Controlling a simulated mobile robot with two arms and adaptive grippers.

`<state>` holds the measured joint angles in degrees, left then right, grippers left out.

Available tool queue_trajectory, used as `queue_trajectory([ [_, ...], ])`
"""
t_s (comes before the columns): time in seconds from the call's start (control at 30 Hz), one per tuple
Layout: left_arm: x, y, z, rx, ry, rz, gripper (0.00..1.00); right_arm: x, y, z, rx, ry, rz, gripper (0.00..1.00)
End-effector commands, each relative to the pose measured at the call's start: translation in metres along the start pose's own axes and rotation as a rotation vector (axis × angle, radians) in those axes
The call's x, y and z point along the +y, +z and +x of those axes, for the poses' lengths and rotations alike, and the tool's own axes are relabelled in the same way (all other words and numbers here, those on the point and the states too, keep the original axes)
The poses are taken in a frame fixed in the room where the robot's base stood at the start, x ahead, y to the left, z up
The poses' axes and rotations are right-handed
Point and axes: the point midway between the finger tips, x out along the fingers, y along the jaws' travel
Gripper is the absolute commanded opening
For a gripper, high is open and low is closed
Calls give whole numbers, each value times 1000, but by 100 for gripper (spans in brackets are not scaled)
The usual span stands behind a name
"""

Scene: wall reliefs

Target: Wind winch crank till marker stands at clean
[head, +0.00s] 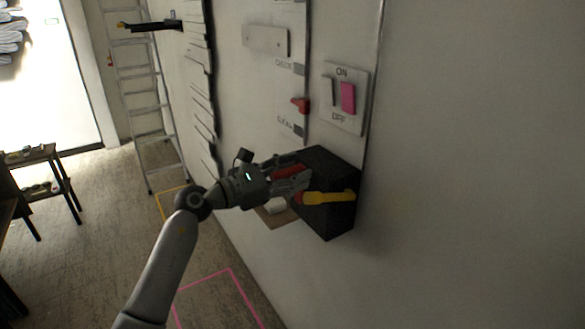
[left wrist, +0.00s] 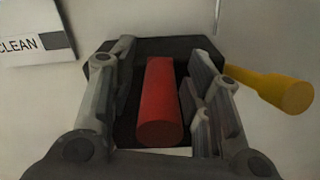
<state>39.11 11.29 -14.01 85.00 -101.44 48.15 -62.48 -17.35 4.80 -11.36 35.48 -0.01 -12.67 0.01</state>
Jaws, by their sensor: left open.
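A black winch box (head: 338,222) is fixed low on the wall; it also shows in the left wrist view (left wrist: 100,63). A red cylindrical grip (head: 288,172), apparently the crank handle, sticks out from it. My left gripper (head: 300,180) is open, with its fingers on either side of the red grip (left wrist: 160,105); small gaps show between them. A yellow handle (head: 330,198) is on the right side of the box, right of the fingers in the left wrist view (left wrist: 270,88). The red marker (head: 300,105) stands above the lower label, CLEAN (left wrist: 25,46). My right gripper is out of view.
A switch plate (head: 345,97) marked ON and OFF, with a pink rocker, is above the box. A ladder (head: 145,100) leans at the back left. A dark table (head: 40,165) is at the left. Pink tape (head: 230,270) marks the floor.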

Motion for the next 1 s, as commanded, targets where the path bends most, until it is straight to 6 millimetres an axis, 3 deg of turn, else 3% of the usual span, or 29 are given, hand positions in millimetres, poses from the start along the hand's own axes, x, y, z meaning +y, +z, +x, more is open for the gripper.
queue_trajectory([
  [0.23, 0, 0, 1, 0, 0, 1, 44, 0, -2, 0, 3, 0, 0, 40],
  [0.6, 0, 0, 1, 0, 2, 1, 0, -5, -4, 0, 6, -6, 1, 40],
  [1.0, -2, -1, 0, -1, 5, 44, 0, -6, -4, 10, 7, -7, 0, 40],
])
